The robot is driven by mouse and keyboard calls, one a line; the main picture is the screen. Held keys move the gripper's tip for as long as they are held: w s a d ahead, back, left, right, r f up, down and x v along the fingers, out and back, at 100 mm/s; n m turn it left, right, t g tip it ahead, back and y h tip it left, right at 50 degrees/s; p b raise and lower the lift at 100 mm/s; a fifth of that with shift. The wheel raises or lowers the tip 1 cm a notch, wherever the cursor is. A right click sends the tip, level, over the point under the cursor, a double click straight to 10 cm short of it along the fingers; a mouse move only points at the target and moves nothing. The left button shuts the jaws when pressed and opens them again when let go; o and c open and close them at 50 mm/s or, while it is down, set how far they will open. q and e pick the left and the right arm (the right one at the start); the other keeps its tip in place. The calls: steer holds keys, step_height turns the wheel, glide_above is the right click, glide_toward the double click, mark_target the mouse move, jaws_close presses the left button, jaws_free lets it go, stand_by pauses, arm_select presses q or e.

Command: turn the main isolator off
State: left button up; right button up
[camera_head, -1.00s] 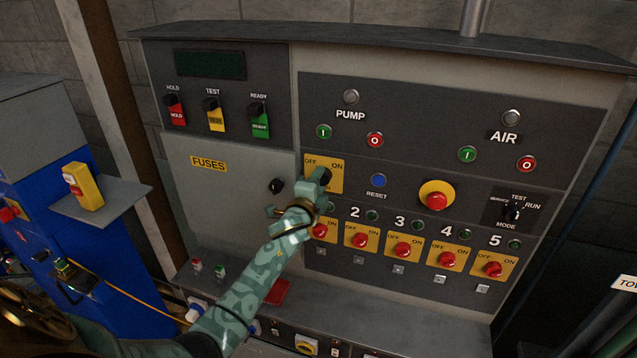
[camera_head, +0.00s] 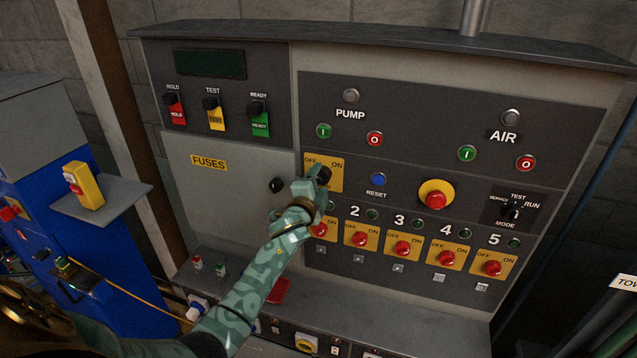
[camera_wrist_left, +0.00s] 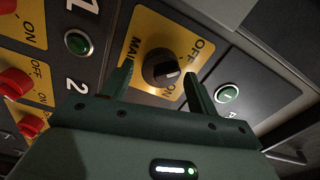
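The main isolator is a black round knob (camera_wrist_left: 163,70) with a pale pointer mark on a yellow plate (camera_head: 335,160) labelled OFF and ON. The plate also shows in the left wrist view (camera_wrist_left: 197,47). There the mark points to the lower right, roughly to the ON side. My left gripper (camera_wrist_left: 157,74) is open, with one finger on each side of the knob and gaps visible between. In the head view, my left gripper (camera_head: 317,185) covers the plate's lower part. Whether the fingers reach the knob's depth is unclear. My right gripper is not in view.
Red rotary switches on yellow plates (camera_head: 402,247) line the panel below and right. A blue reset button (camera_head: 377,180) and a red emergency button (camera_head: 436,198) lie to the right. A black knob (camera_head: 277,185) on the fuse door is just left of my gripper.

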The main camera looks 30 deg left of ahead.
arm_select(q)
steer(key=shift+s, duration=0.1)
steer(key=v, duration=1.6)
steer(key=shift+b, duration=0.3)
steer(key=shift+d, duration=0.1)
steer(key=s+d+f+n+g+h+b, duration=0.1)
steer(key=s+d+f+n+g+b, duration=0.15)
steer(key=f, duration=1.05)
steer(key=s+d+f+n+g+h+b, duration=0.1)
steer(key=s+f+n+g, duration=0.2)
steer(key=f, duration=1.1)
steer(key=s+d+f+n+g+h+b, duration=0.1)
steer(key=s+f+g+b, duration=0.3)
steer(key=f, duration=0.9)
steer(key=s+d+f+g+b, duration=0.1)
steer(key=s+f+b, duration=0.3)
steer(key=s+f, duration=0.6)
steer(key=s+d+f+n+g+b, duration=0.1)
steer(key=s+d+f+g+b, duration=0.1)
steer(key=s+f, duration=0.8)
steer(key=s+d+f+n+g+h+b, duration=0.1)
steer(key=s+f+g+b, duration=0.3)
steer(key=s+f, duration=0.6)
steer(key=s+b, duration=0.1)
steer(key=s, duration=0.3)
steer(key=shift+s+d+f+b, duration=0.35)
